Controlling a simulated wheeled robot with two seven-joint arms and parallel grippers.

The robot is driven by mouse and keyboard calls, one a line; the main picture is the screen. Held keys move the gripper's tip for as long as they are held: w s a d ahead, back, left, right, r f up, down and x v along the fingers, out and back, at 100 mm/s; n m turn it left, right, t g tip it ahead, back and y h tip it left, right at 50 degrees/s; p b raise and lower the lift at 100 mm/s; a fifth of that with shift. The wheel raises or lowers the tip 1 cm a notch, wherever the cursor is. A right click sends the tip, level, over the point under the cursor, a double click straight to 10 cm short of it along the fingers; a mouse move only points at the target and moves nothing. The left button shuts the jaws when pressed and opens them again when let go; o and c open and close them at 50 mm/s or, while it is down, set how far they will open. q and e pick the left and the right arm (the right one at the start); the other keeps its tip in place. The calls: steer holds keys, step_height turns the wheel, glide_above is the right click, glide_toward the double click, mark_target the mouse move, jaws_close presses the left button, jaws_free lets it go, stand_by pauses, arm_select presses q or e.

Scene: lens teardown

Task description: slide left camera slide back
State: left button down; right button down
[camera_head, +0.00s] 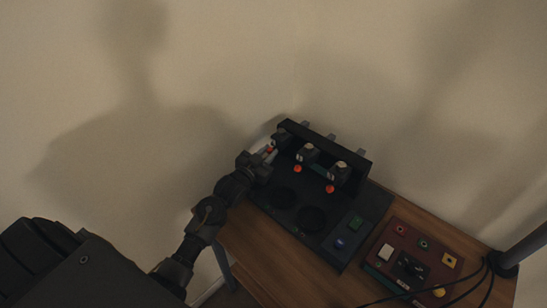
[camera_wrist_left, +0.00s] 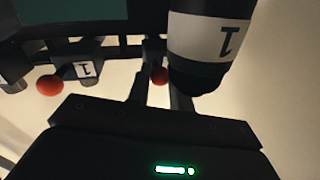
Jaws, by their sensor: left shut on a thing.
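A black rack (camera_head: 325,148) stands at the back of a dark panel, with three small camera units in a row. The left camera slide (camera_head: 281,138) is partly covered by my gripper; its orange knob (camera_head: 269,149) shows at the fingertips. My left gripper (camera_head: 267,156) is shut on that knob. In the left wrist view the red-orange knob (camera_wrist_left: 159,75) sits between the two fingers. A black cylinder with a white band (camera_wrist_left: 207,37) marked 1, upside down, is close beside the right finger. My right gripper is not in view.
The middle camera slide (camera_head: 308,153) and right camera slide (camera_head: 340,171) have their own orange knobs. The dark panel (camera_head: 333,255) has two round recesses and green and blue parts. A red board (camera_head: 396,242) with small parts and black cables lies at the right of the wooden table (camera_head: 262,258).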

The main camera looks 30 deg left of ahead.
arm_select(q)
steer(key=shift+d+r, duration=0.1)
steer(key=c, duration=1.3)
jaws_free()
steer(key=shift+w, duration=0.2)
steer(key=shift+o, duration=0.2)
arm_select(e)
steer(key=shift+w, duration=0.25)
arm_select(q)
steer(key=shift+s, duration=0.15)
steer(key=s+b, duration=0.1)
steer(key=s, duration=0.9)
steer(key=shift+s+a, duration=0.3)
steer(key=shift+a, duration=0.05)
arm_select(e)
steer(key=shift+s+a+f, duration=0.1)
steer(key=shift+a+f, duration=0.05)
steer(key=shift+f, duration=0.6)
